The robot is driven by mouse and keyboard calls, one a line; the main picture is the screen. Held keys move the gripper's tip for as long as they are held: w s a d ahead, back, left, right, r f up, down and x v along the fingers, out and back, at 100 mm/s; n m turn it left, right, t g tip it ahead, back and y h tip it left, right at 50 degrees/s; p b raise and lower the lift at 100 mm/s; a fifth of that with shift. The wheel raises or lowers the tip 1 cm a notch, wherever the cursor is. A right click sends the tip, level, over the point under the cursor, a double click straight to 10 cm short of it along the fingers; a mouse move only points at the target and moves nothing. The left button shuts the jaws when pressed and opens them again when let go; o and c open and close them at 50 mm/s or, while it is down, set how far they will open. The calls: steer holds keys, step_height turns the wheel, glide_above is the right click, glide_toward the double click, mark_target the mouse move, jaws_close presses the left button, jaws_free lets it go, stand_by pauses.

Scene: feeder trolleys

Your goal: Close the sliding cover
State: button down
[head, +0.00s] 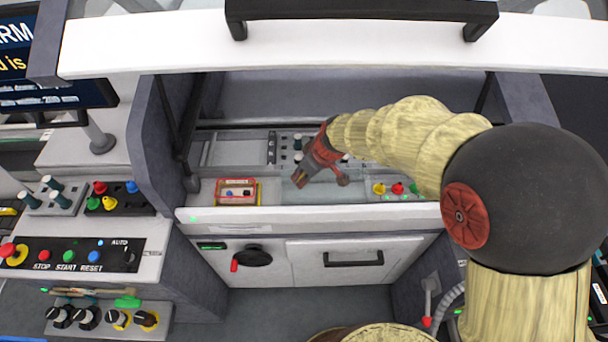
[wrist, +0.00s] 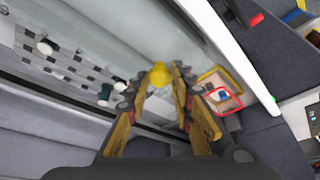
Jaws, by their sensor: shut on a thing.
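The sliding cover (head: 330,194) looks like a pale, see-through panel lying in the machine's bay. In the wrist view the pale panel (wrist: 185,42) fills the upper middle. A yellow knob (wrist: 160,74) stands on it, between my fingertips. My gripper (head: 300,179) reaches down into the bay from the right and is shut on the yellow knob; in the wrist view its fingers (wrist: 158,85) flank the knob on both sides. The knob is hidden by my gripper in the head view. How far the panel reaches along the bay is hard to tell.
A red-framed box with a yellow edge (head: 237,190) sits left of my gripper. Coloured knobs (head: 398,188) stand at the right. A white front ledge (head: 300,214) borders the bay; a white hood edge with a black handle (head: 360,12) hangs above. Button panels (head: 80,254) lie left.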

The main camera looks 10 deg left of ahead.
steer(key=w+d+b, duration=0.2)
steer(key=d+b, duration=0.1)
steer(key=d, duration=0.5)
steer(key=w+d+b, duration=0.2)
steer(key=d+b, duration=0.1)
steer(key=d, duration=0.6)
steer(key=w+d+b, duration=0.2)
steer(key=d+b, duration=0.1)
steer(key=d, duration=0.6)
steer(key=shift+w+d, duration=0.1)
steer(key=c, duration=1.7)
jaws_free()
steer(key=shift+w+d, duration=0.1)
steer(key=shift+d, duration=0.1)
steer(key=shift+o, duration=0.8)
steer(key=shift+a, duration=0.1)
steer(key=v, duration=1.2)
